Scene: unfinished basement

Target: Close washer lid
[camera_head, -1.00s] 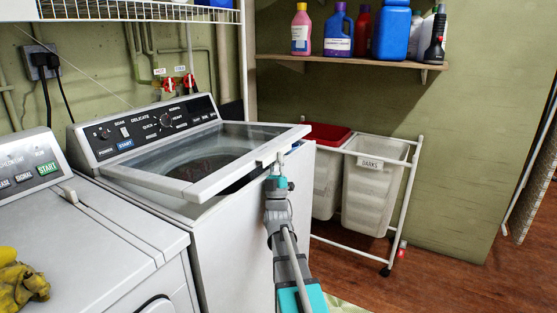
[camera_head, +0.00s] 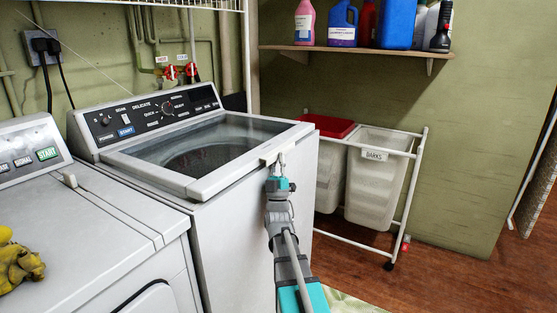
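The washer (camera_head: 240,240) is a white top-loader with a dark control panel. Its lid (camera_head: 236,183) has a white frame and a clear window, through which the drum shows. The lid lies down flat on the washer top, with no clear gap along its front edge. My gripper (camera_head: 275,163) is at the lid's front right corner, by the small white handle there, and seems to touch it. The fingers are small and partly merge with the white handle, so their opening is unclear.
A white dryer (camera_head: 85,225) stands at the left with yellow gloves (camera_head: 18,265) on it. A rolling hamper rack (camera_head: 420,185) with white bins stands to the right. A shelf (camera_head: 350,52) with bottles hangs above it. Wood floor (camera_head: 455,285) is clear at the right.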

